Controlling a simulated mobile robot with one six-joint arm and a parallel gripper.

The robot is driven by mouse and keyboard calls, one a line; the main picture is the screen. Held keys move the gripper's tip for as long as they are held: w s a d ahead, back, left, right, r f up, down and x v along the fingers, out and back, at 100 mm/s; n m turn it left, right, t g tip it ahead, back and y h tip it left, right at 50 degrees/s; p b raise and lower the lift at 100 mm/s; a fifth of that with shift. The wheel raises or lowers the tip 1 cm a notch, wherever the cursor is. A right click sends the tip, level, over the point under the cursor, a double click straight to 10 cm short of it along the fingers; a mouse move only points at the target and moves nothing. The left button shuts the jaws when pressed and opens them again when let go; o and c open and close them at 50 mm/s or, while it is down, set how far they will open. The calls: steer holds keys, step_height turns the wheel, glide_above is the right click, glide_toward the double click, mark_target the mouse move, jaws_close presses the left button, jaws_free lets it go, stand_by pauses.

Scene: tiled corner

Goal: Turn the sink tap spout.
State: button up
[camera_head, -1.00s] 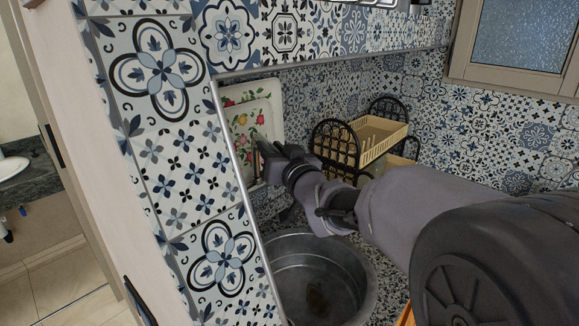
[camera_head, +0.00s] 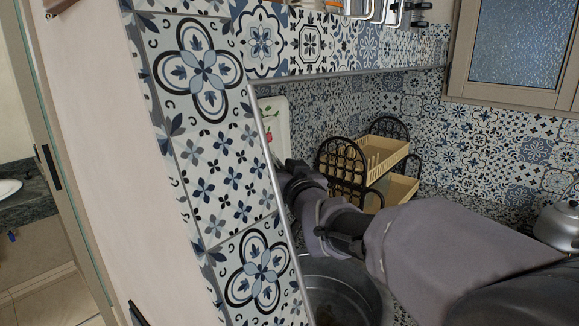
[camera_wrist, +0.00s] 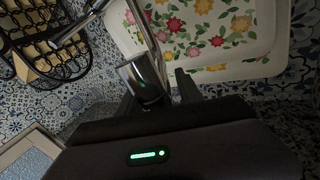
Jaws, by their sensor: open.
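The sink tap shows in the wrist view as a dark cylinder (camera_wrist: 140,78) with a thin chrome spout pipe (camera_wrist: 150,35) running up past it. My gripper (camera_wrist: 160,92) is open, its dark fingers at either side of the lower pipe. Whether they touch it I cannot tell. In the head view my gripper's wrist end (camera_head: 290,175) reaches behind the tiled wall edge, which hides the fingertips and the tap. The round metal sink basin (camera_head: 345,292) is below my arm, partly covered by it.
A floral tray (camera_wrist: 205,35) leans against the tiled wall behind the tap. A black rack (camera_head: 343,163) with beige baskets (camera_head: 385,155) stands right of my gripper. A tiled wall edge (camera_head: 262,150) is close on the left. A kettle (camera_head: 560,222) stands at far right.

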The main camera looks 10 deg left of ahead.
steer(key=p+v, duration=0.1)
steer(key=v, duration=1.6)
steer(key=shift+s+d, duration=0.15)
steer(key=shift+s, duration=0.05)
